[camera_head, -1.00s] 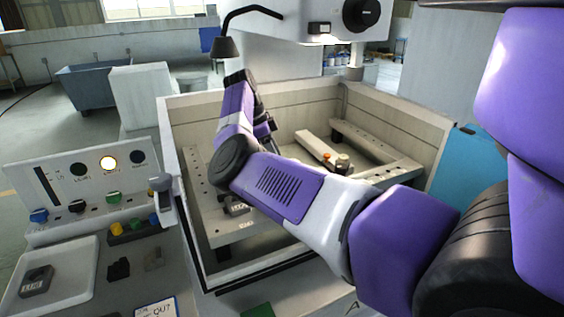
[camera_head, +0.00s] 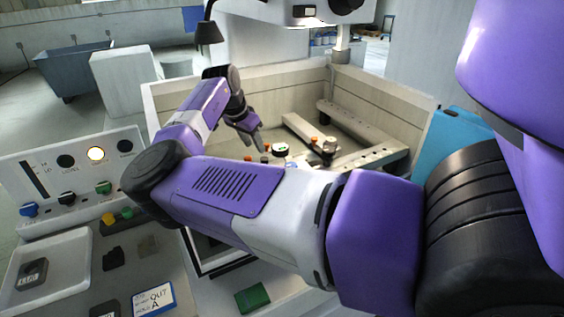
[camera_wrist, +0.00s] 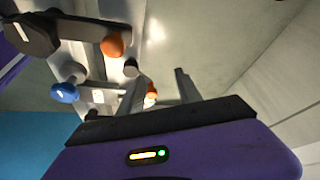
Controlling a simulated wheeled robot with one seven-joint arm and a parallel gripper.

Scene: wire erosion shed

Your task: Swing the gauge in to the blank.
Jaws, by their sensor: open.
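A small round white-faced dial (camera_head: 281,149), which looks like the gauge, stands inside the machine's tank, with small orange knobs beside it. My gripper (camera_head: 254,140) points down into the tank just left of the dial, apart from it. In the wrist view my gripper (camera_wrist: 157,78) has its two fingers spread, with nothing gripped. An orange knob (camera_wrist: 113,44) is left of the fingertips, and a blue knob (camera_wrist: 65,92) is farther left. A dark body (camera_wrist: 32,34) at upper left may be the gauge seen from another side. I cannot tell the blank apart for sure.
The tank wall (camera_head: 385,97) rises around the work area, with a long rail (camera_head: 362,130) inside. A lamp (camera_head: 208,34) hangs above. A control panel (camera_head: 75,170) and a white tray (camera_head: 55,262) are at left. My forearm hides the tank's front.

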